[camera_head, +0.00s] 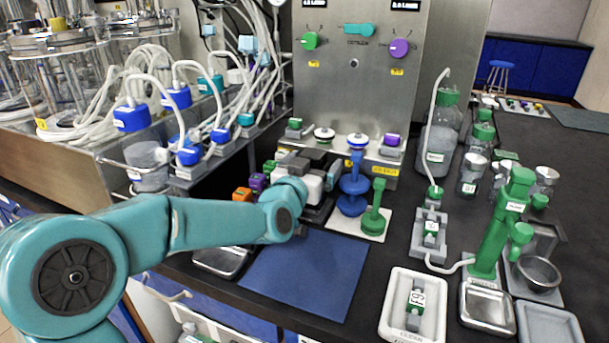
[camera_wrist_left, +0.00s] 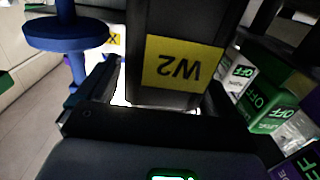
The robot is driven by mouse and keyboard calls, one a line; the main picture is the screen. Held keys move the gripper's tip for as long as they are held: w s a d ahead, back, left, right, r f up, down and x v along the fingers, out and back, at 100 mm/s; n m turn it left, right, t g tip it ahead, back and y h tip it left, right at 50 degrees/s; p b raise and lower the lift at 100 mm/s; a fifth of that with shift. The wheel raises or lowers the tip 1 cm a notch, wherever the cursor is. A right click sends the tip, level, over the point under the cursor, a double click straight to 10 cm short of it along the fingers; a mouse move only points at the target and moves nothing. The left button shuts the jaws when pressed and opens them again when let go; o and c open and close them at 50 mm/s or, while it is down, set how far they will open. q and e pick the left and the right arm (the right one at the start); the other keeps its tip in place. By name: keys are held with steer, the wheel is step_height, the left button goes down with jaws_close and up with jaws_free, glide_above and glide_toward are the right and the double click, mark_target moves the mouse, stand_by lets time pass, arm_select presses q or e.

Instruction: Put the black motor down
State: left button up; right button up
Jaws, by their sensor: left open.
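A black block with a yellow W2 label (camera_wrist_left: 185,65), which looks like the black motor, stands between the fingers of my left gripper (camera_wrist_left: 155,90) in the left wrist view. The fingers are open, one on each side of it. I cannot tell whether either finger touches it. In the head view my left gripper (camera_head: 308,185) is among dark and white blocks behind the blue mat (camera_head: 305,275). My own wrist hides part of this cluster, so what the block rests on is unclear. My right gripper is not in view.
A blue stand (camera_head: 353,185) and a green stand (camera_head: 374,212) are close to the right of my gripper. Orange, purple and green blocks (camera_head: 257,183) lie left of it. A metal tray (camera_head: 222,260) sits at the front left. The blue mat is clear.

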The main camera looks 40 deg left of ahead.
arm_select(q)
steer(key=v, duration=1.1)
